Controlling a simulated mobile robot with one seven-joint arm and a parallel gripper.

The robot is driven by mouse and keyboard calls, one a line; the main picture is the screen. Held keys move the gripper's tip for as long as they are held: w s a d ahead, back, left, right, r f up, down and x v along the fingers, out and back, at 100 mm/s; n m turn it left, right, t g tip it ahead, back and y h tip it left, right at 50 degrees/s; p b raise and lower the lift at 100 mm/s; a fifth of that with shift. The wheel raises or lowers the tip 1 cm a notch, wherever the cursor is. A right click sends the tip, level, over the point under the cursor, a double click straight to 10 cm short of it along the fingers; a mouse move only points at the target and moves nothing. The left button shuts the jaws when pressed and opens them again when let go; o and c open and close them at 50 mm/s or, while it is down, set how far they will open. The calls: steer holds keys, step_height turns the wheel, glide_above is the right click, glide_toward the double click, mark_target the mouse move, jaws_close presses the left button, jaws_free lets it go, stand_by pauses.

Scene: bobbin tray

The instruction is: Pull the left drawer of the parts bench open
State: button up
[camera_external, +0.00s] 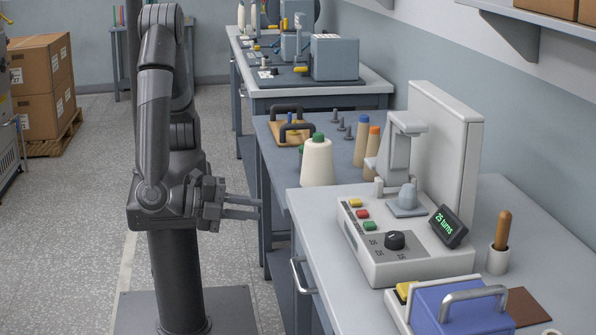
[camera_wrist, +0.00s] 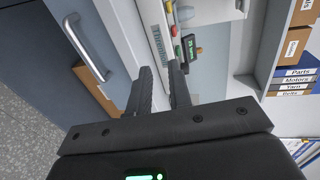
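A curved metal handle (camera_external: 301,275) shows on the front of the near bench (camera_external: 335,262), below its top edge. In the wrist view a metal bar handle (camera_wrist: 88,48) is on a blue-grey front (camera_wrist: 55,40), to the left of my fingers. I cannot tell for sure that it is the left drawer's handle, and the drawer's edges are not clear. My gripper (camera_external: 258,208) is beside the benches, on the aisle side, left of and higher in the picture than the handle. Its two fingers (camera_wrist: 160,72) are apart with nothing between them, clear of the handle.
On the near bench stand a winding machine (camera_external: 385,255), a blue case (camera_external: 465,308) with a handle and a wooden-handled tool (camera_external: 502,232) in a cup. A cream cone (camera_external: 317,163) stands behind. An orange-brown panel (camera_wrist: 98,92) lies near the fingers. The aisle floor (camera_external: 75,220) is clear.

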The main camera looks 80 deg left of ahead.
glide_toward(297, 274)
steer(key=x, duration=1)
steer(key=shift+f, duration=0.35)
jaws_close()
